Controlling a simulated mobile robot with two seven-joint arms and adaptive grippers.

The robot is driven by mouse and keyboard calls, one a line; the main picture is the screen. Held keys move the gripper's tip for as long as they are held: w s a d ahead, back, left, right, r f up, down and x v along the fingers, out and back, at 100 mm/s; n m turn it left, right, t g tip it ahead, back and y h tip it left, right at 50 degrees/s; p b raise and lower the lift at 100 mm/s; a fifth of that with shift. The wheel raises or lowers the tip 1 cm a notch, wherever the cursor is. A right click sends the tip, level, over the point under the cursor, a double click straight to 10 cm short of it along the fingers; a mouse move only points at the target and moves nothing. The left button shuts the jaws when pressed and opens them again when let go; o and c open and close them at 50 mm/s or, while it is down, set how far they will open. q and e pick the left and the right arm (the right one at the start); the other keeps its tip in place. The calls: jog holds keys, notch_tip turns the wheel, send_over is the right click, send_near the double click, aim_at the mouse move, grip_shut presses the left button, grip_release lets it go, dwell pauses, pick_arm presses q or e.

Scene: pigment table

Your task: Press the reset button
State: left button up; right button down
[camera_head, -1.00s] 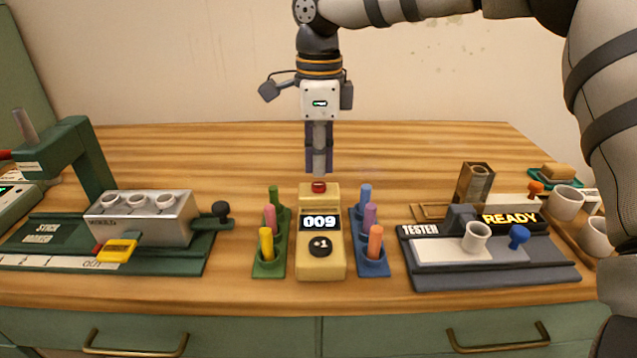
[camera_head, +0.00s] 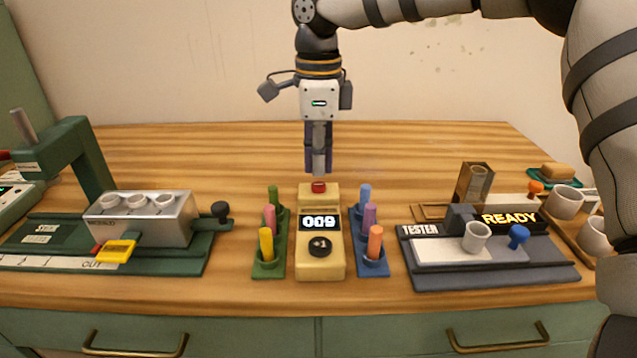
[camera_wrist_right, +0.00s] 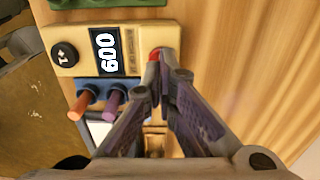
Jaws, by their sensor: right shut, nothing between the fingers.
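The red reset button (camera_head: 319,187) sits at the far end of a cream counter box (camera_head: 320,266). My left gripper is not in view.
A green holder (camera_head: 270,268) and a blue holder (camera_head: 373,268) with coloured sticks flank the box. A green stick mould press (camera_head: 150,225) stands left. A tester (camera_head: 490,275) showing READY, with a white cup (camera_head: 476,237), stands right. The table behind is clear.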

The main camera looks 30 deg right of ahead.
aim_at(318, 185)
jog(key=shift+f, duration=0.15)
dwell(0.4)
jog(key=shift+f, duration=1.1)
jog(key=shift+r+p, duration=0.5)
jog(key=shift+r, duration=2.3)
jog(key=shift+f, duration=0.1)
